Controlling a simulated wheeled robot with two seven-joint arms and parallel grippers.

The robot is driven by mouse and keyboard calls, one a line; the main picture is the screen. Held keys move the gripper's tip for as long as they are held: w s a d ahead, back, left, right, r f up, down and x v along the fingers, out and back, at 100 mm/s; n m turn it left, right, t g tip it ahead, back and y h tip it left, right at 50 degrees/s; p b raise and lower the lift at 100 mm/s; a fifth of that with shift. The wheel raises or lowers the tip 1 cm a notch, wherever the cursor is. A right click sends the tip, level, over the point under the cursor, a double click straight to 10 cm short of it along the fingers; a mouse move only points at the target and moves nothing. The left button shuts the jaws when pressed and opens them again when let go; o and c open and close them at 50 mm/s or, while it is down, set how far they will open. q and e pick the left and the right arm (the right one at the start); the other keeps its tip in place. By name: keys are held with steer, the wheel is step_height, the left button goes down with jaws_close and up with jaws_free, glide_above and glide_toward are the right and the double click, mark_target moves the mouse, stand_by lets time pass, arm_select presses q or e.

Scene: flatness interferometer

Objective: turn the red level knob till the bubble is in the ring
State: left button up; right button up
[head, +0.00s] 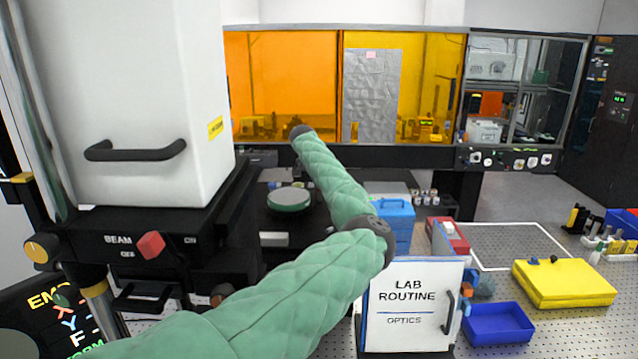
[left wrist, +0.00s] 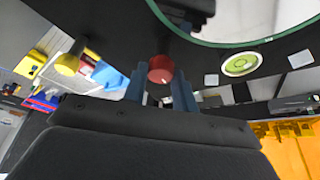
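The red knob (left wrist: 160,68) shows in the left wrist view between the tips of my left gripper's (left wrist: 160,84) two blue-grey fingers. The fingers flank it closely. I cannot tell whether they press on it. A round bubble level (left wrist: 241,64), yellow-green with ring markings, sits to its right. The bubble's exact place in the ring is too small to read. In the head view my green-sleeved left arm (head: 300,270) crosses the middle, and its gripper cannot be made out. My right gripper shows in neither view.
A yellow knob (left wrist: 67,64) is left of the red one, and a large round plate (left wrist: 215,40) is above. In the head view a white housing (head: 140,110) stands left, with a separate red BEAM switch (head: 150,245). A blue tray (head: 497,323) and yellow case (head: 563,283) lie right.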

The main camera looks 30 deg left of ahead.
arm_select(q)
steer(key=shift+f+n, duration=0.1)
steer(key=shift+n, duration=0.3)
steer(key=shift+b, duration=0.4)
steer(key=shift+n+y+b, duration=0.5)
steer(key=shift+n+y, duration=0.1)
steer(key=shift+n, duration=0.6)
steer(key=n+y+b, duration=0.1)
steer(key=n, duration=0.2)
steer(key=shift+d, duration=0.1)
steer(key=shift+n+y, duration=0.3)
steer(key=shift+n, duration=0.3)
